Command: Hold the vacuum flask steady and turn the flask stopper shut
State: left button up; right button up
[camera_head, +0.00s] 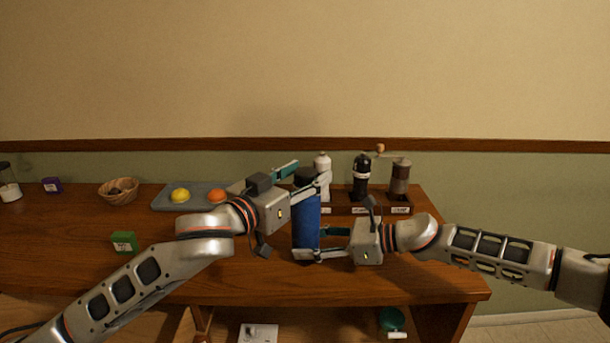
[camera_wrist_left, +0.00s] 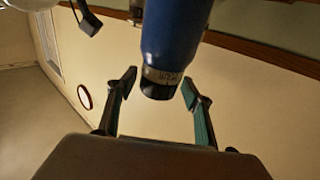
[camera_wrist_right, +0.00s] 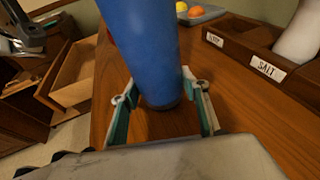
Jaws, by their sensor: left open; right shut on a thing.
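The blue vacuum flask (camera_head: 306,222) stands upright near the front of the wooden counter. Its dark stopper (camera_head: 305,173) is on top and shows in the left wrist view (camera_wrist_left: 159,92), where the picture is upside down. My left gripper (camera_head: 306,178) is open at the height of the stopper, one finger on each side, with gaps visible in the left wrist view. My right gripper (camera_head: 306,244) is shut on the lower flask body, which also shows in the right wrist view (camera_wrist_right: 142,55). How far the stopper is turned cannot be told.
Behind the flask, a labelled wooden rack (camera_head: 375,209) holds a white mill (camera_head: 322,164), a black mill (camera_head: 361,178) and a grinder (camera_head: 400,179). A grey board (camera_head: 163,202) bears a lemon (camera_head: 180,195) and an orange (camera_head: 217,196). A green box (camera_head: 124,242) stands left.

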pick_arm(q)
jog(key=shift+s, duration=0.1)
jog(key=v, duration=1.2)
pick_arm(e)
jog(key=o, duration=0.9)
